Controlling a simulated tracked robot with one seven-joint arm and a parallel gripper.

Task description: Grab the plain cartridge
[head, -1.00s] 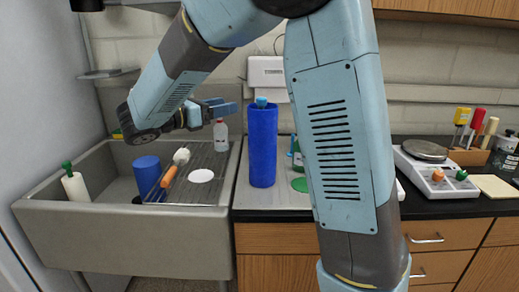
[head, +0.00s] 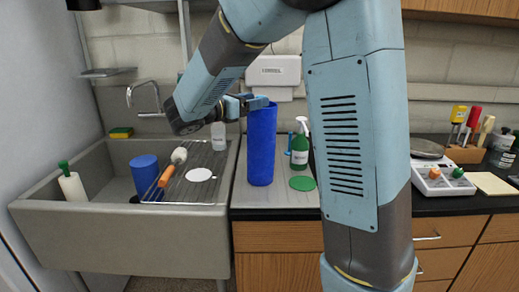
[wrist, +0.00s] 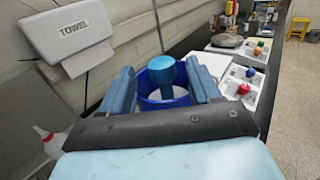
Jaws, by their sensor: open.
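A tall blue cylinder (head: 262,148) stands upright on the grey drainboard beside the sink. In the wrist view its open rim (wrist: 183,99) shows, with a blue round-topped piece (wrist: 161,66) on a narrower stem rising out of it. I cannot tell whether this piece is the plain cartridge; no label shows. My gripper (head: 258,102) is at the cylinder's top. In the wrist view my gripper (wrist: 160,74) is open, with one finger on each side of the round top; contact is not clear. The piece's lower part is hidden inside the cylinder.
Behind are a green spray bottle (head: 300,148) and towel dispenser (head: 273,72). A green disc (head: 302,183) lies right of the cylinder. The sink (head: 105,226) at left holds a blue cup (head: 145,174) and a white green-topped cylinder (head: 72,186). A scale (head: 440,180) stands right.

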